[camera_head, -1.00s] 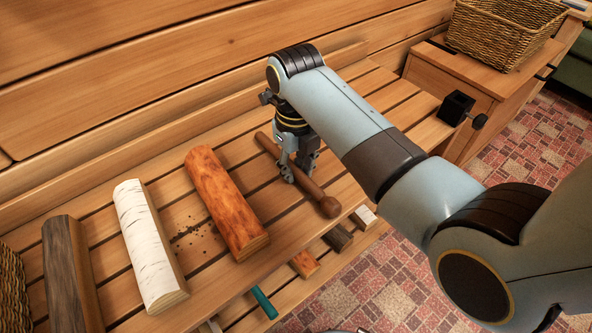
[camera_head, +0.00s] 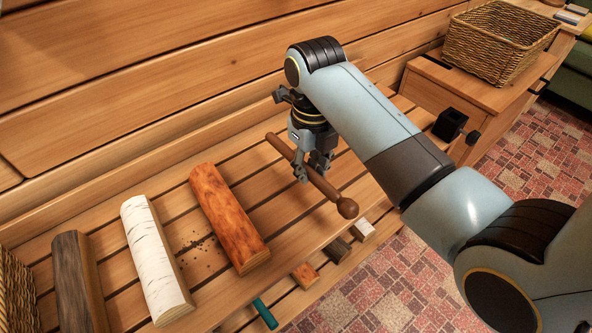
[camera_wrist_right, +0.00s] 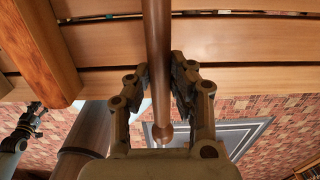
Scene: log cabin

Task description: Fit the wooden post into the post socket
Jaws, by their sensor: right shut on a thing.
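The wooden post (camera_head: 333,193) is a brown rod with a ball at its near end. It lies about level, held a little above the slatted bench, and also shows in the right wrist view (camera_wrist_right: 157,30). My right gripper (camera_head: 308,172) is shut across its middle, with a finger on each side in the wrist view (camera_wrist_right: 160,70). The post socket (camera_head: 449,123) appears to be the black block with a square opening and side knob, at the side cabinet's edge. It stands apart, right of the post. A dark jointed part at the wrist view's left may be my left gripper (camera_wrist_right: 30,122); its fingers are unclear.
An orange-brown half log (camera_head: 228,217), a white birch one (camera_head: 153,255) and a grey one (camera_head: 77,280) lie on the bench (camera_head: 300,235). Small coloured blocks sit below its front edge. A woven basket (camera_head: 499,42) stands on the cabinet (camera_head: 480,88). The wall is close behind.

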